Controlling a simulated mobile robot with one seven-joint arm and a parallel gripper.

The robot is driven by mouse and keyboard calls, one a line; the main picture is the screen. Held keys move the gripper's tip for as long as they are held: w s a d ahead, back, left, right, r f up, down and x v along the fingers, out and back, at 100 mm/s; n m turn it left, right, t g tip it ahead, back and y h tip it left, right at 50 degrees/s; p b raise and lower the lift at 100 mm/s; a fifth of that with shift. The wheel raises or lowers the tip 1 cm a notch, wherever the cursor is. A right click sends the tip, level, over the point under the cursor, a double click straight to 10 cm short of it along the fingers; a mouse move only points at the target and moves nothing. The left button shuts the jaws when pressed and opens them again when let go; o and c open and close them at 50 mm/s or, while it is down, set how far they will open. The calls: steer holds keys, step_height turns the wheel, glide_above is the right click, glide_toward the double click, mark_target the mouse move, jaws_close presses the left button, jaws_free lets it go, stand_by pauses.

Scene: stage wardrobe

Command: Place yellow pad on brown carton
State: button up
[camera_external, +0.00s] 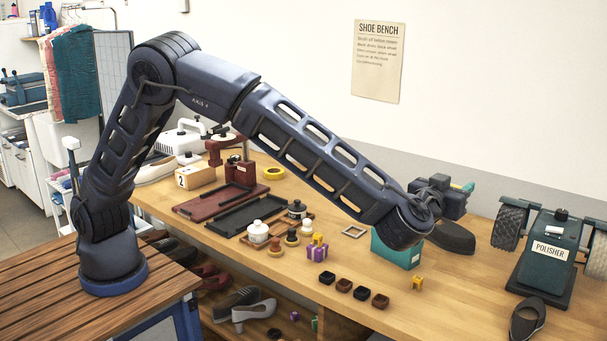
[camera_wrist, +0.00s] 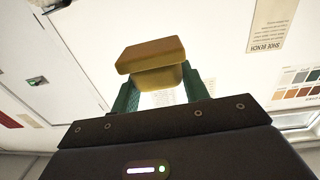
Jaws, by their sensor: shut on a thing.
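The yellow pad (camera_wrist: 152,58) is a mustard block, held between the green fingers of my gripper (camera_wrist: 158,92) in the wrist view. In the outside view my gripper (camera_external: 466,187) is at the right end of the arm, raised above the bench and turned away. Only a little yellow shows at its teal fingertips there. A tan carton with a label "2" (camera_external: 196,177) stands at the back left of the bench, far from my gripper. I cannot tell which is the brown carton.
On the bench (camera_external: 290,288), a teal box (camera_external: 398,252) stands under the arm's end, with a dark shoe (camera_external: 452,238) behind it. A polisher (camera_external: 545,258) stands at right. Red and black trays (camera_external: 250,215), jars and a yellow tape roll (camera_external: 274,173) crowd the left half.

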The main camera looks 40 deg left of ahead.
step_height(320, 180, up, 8)
steer(key=shift+r, duration=0.15)
steer(key=w+a+r+n+y, duration=0.1)
steer(key=w+a+n+y, duration=0.15)
steer(key=w+a, duration=0.85)
steer(key=w+a+r+n+g+y, duration=0.1)
steer(key=w+a+y, duration=0.2)
steer(key=w+a, duration=0.85)
steer(key=w+a+r+n+y, duration=0.1)
steer(key=w+a+n+y, duration=0.3)
steer(key=a, duration=1.2)
steer(key=w+a+n+g+y, duration=0.1)
steer(key=w+a+g+y, duration=0.1)
steer(key=a, duration=1.5)
steer(key=w+a+n+g+y, duration=0.1)
steer(key=w+a+y, duration=0.1)
steer(key=a, duration=1.4)
steer(key=n+g+y, duration=0.4)
steer(key=n+g, duration=0.1)
steer(key=g, duration=0.2)
glide_above(183, 172)
step_height(183, 172, down, 14)
step_height(183, 172, down, 21)
steer(key=shift+w+r, duration=0.1)
steer(key=shift+r, duration=0.1)
steer(key=shift+f, duration=0.15)
